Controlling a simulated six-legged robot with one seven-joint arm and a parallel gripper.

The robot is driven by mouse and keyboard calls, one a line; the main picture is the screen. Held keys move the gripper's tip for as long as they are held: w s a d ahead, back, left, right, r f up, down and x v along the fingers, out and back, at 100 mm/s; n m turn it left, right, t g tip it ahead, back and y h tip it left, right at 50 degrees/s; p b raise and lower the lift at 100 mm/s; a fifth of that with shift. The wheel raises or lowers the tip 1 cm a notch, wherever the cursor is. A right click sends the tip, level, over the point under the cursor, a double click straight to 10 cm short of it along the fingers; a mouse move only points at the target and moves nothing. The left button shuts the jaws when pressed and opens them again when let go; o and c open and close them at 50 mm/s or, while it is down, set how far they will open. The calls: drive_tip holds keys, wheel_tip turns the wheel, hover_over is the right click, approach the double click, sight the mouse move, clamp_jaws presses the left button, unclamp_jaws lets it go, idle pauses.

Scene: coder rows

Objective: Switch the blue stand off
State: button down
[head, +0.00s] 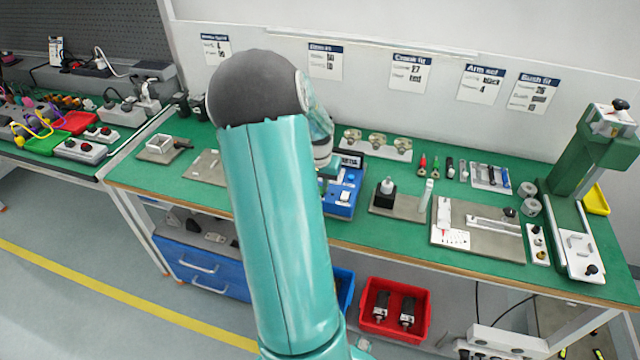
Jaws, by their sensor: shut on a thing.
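The blue stand (342,203) sits on the green bench top, just right of my arm. It has a dark display (350,158) at its back and a pale control (346,196) on its front. My arm covers its left side. My gripper (329,168) shows only as a small teal part beside the stand's upper left. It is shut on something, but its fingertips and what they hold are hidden. I cannot tell whether the stand is on or off.
A black block with a white top (386,193) stands right of the blue stand. Round fittings (377,142) sit behind it. A green press (590,150) is at the right end. Red bin (395,309) and blue drawers (205,268) are below the bench.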

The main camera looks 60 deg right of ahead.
drive_tip(key=c, duration=1.3)
unclamp_jaws()
drive_tip(key=r, duration=0.4)
drive_tip(key=a+r, duration=0.1)
drive_tip(key=r, duration=0.8)
drive_tip(key=shift+s+a+r, duration=0.15)
drive_tip(key=shift+a+r, duration=0.2)
drive_tip(key=shift+a, duration=0.05)
